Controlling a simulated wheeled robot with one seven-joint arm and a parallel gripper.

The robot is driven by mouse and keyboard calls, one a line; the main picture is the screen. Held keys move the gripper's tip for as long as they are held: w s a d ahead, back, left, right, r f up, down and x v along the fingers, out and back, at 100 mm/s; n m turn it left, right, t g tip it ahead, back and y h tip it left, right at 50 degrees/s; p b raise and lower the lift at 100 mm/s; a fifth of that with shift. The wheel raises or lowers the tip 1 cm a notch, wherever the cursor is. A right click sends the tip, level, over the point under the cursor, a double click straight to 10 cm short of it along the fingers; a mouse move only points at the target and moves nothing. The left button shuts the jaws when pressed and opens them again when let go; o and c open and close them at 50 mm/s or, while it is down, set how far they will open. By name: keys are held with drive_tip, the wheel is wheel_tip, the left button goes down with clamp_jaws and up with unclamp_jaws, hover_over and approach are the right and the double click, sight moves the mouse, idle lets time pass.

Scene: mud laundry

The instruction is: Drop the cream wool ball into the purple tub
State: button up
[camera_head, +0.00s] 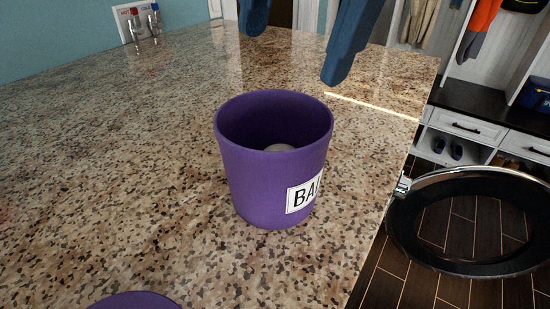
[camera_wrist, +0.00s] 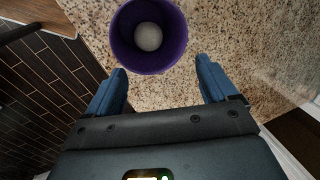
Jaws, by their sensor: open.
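The purple tub (camera_head: 255,185) stands upright on the speckled stone counter, with a white label whose visible letters read "BA". In the wrist view the tub (camera_wrist: 178,58) is at the top, seen from above. The cream wool ball (camera_head: 280,148) lies inside the tub, mostly hidden by the front wall in the head view. The ball also shows whole at the tub's bottom in the wrist view (camera_wrist: 148,37). My gripper (camera_head: 292,50) is open and empty, its blue fingers above and behind the tub in the head view. It also shows in the wrist view (camera_wrist: 160,85), apart from the ball.
A purple round thing (camera_head: 135,301) is cut off at the counter's near edge. Red and blue taps (camera_head: 145,24) are on the back wall. The counter (camera_head: 120,150) is otherwise largely clear. A black round door with a chrome rim (camera_head: 470,220) stands open at the right.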

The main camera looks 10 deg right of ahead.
drive_tip(key=v, duration=0.7)
drive_tip(key=shift+r, duration=0.4)
drive_tip(key=shift+s, duration=0.1)
